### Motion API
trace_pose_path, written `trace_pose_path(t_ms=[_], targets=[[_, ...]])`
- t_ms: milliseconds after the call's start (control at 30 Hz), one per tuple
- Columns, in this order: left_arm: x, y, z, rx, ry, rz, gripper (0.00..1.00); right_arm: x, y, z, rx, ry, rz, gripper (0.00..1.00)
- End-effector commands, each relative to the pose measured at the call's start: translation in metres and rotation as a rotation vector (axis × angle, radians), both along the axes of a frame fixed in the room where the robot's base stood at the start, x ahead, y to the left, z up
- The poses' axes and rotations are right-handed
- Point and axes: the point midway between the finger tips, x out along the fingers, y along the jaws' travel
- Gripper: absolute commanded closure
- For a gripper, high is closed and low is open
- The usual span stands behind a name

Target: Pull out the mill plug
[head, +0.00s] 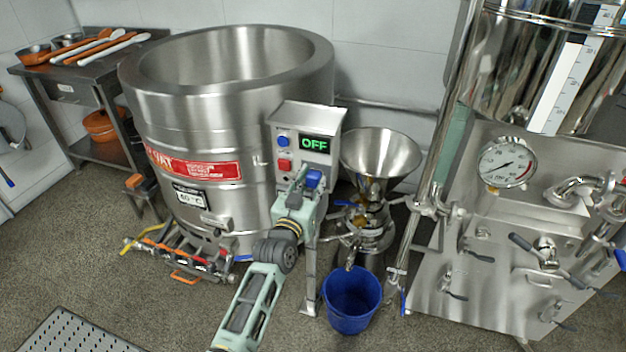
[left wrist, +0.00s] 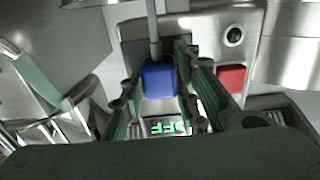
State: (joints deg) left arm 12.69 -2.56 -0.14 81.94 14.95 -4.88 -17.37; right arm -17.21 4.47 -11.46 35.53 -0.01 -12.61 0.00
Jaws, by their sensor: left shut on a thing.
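The blue mill plug (head: 314,179) sits at the lower part of the grey control box (head: 304,120), whose display reads OFF in green. In the left wrist view the plug (left wrist: 159,77) is between my fingers, with a grey cord running from it to the top of the picture. My left gripper (head: 304,184) is shut on the plug at the box; it also shows in the left wrist view (left wrist: 160,68). The fingers hide part of the plug and its socket, so I cannot tell how deep it sits. My right gripper is not in view.
The mill's steel funnel (head: 380,155) stands right of the box, with a blue bucket (head: 351,300) on the floor below. A large steel kettle (head: 215,130) is at left. A machine with a pressure gauge (head: 507,162) fills the right side.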

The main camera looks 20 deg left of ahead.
Motion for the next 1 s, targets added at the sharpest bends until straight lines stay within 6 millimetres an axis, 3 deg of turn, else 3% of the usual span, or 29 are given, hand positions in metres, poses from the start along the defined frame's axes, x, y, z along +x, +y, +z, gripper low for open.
trace_pose_path(t_ms=[267,1000], targets=[[-0.001,0.000,0.001,0.000,-0.001,0.000,1.00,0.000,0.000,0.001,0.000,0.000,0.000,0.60],[-0.030,0.001,0.002,0.001,-0.001,0.000,1.00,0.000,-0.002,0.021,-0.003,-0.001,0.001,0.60]])
